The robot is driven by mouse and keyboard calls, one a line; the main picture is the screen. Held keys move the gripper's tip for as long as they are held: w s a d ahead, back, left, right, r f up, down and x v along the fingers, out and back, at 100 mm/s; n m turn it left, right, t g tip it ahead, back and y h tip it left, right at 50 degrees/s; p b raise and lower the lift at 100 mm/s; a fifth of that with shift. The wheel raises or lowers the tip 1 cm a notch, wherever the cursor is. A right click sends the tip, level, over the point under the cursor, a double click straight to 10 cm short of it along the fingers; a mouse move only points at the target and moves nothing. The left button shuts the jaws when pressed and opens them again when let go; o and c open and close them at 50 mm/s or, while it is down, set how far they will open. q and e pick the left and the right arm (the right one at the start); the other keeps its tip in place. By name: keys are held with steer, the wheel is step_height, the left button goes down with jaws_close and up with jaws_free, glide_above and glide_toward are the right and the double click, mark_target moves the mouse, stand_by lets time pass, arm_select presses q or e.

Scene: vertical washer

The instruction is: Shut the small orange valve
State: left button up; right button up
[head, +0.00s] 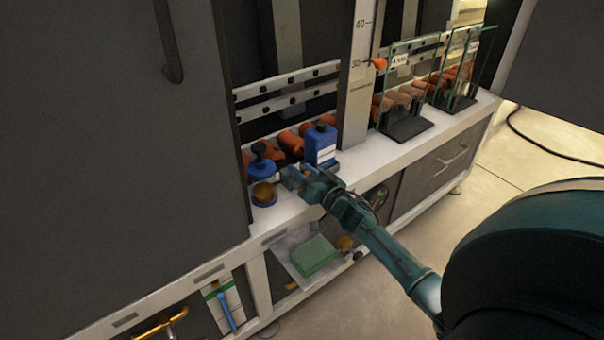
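A small orange part (378,64), possibly the small orange valve, sticks out beside the light upright post with scale marks, in the upper right. An orange-yellow bar handle (161,323) shows at the bottom left, and a small orange piece (345,243) sits in the lower shelf area. I cannot tell for sure which is the valve. My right gripper (292,178) is over the front edge of the white ledge, by the blue bottle and an amber-topped round item, apart from the orange part on the post. Its fingers are too small and dark to read. My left gripper is out of view.
On the white ledge (455,125) stand a blue bottle (320,146), a blue item with a black top (259,160) and the amber-topped round item (264,193). Glass panels (409,85) stand at right. A green block (314,256) lies below. The floor at right is mostly clear.

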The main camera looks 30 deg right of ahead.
steer(key=shift+w, duration=0.3)
steer(key=shift+c, duration=0.5)
steer(key=shift+a, duration=0.1)
jaws_close()
